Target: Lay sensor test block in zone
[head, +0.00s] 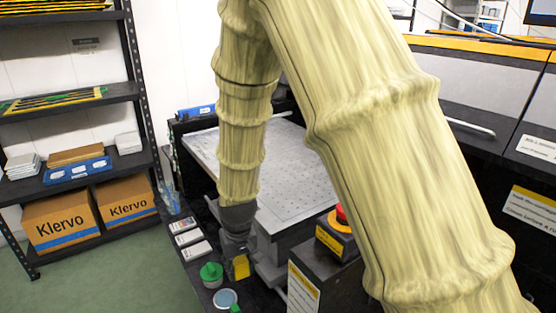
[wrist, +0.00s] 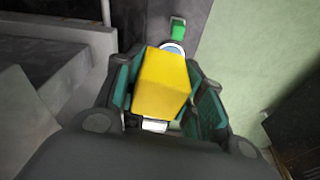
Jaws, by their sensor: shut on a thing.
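A yellow block (wrist: 163,84), the sensor test block by its look, sits between the teal finger pads of my gripper (wrist: 165,100) in the wrist view. My gripper is shut on it. In the head view the block (head: 241,267) shows under the dark gripper (head: 237,248), which points down over the narrow dark ledge in front of the metal table. I cannot tell whether the block touches the ledge. No marked zone can be made out for certain; the arm and gripper cover part of the ledge.
A green-capped bottle (head: 211,273), a blue-topped round container (head: 225,299) and several white cards (head: 195,251) are close to my gripper. A red emergency button (head: 342,217) on a dark box stands to the right. The perforated metal plate (head: 285,185) lies behind, largely bare.

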